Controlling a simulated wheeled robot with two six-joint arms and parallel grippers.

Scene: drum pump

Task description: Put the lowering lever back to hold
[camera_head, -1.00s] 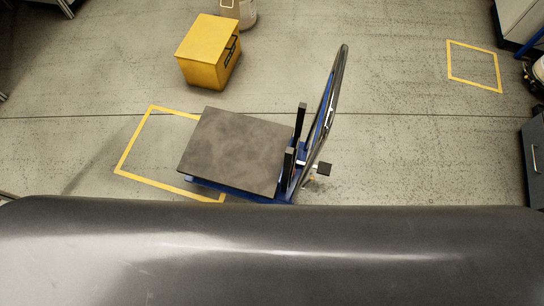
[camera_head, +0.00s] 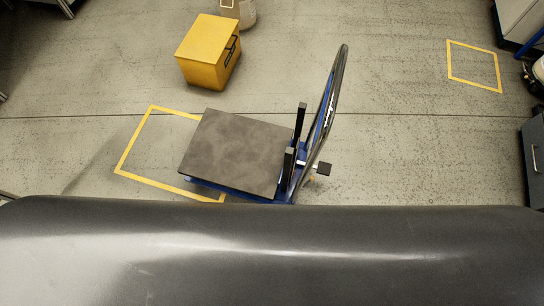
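A blue lift cart with a dark flat platform (camera_head: 237,152) stands on the floor in the middle of the head view. Its tall push handle (camera_head: 335,95) rises at the platform's right end, with two black posts beside it. A small black pedal-like part (camera_head: 323,169) sticks out to the right of the handle's foot. I cannot make out which part is the lowering lever or how it is set. Neither of my grippers is in view. A large dark grey surface covers the bottom of the picture and hides what is below it.
A yellow box (camera_head: 208,52) stands behind the cart, with a pale container (camera_head: 247,14) behind it. Yellow tape marks (camera_head: 137,139) lie partly under the cart, and another taped square (camera_head: 474,66) is at the right. Cabinets (camera_head: 534,150) line the right edge. Floor right of the cart is clear.

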